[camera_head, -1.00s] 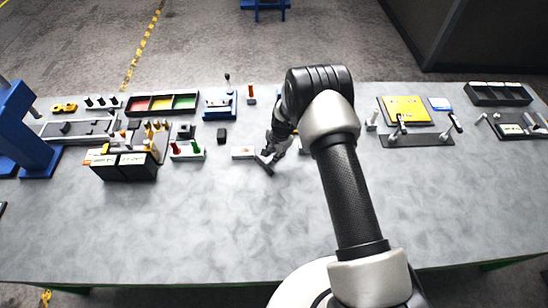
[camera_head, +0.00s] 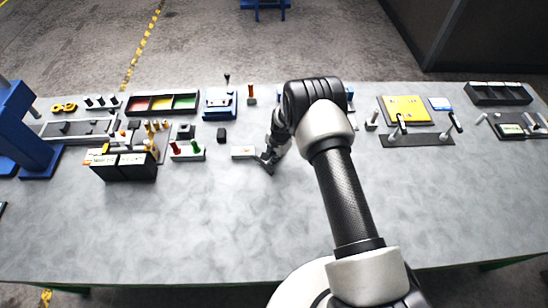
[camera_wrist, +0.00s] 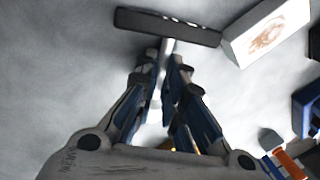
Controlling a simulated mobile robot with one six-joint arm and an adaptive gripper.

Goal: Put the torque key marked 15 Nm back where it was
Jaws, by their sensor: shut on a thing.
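My gripper (camera_head: 268,156) is over the middle of the grey table in the head view. In the wrist view my gripper (camera_wrist: 168,60) is shut on the silver shaft of a T-shaped key (camera_wrist: 168,26). The key's dark crossbar lies across the top of that view, beyond the fingertips. The key's dark bar also shows small under the gripper in the head view (camera_head: 264,167). No 15 Nm marking is readable on it. I cannot tell whether the key touches the table.
A white block (camera_head: 243,153) with a reddish mark sits close left of the gripper. A dark plate (camera_head: 418,141) with upright handled pieces lies to the right. A white holder with red and green pegs (camera_head: 187,157) stands left. The front table is clear.

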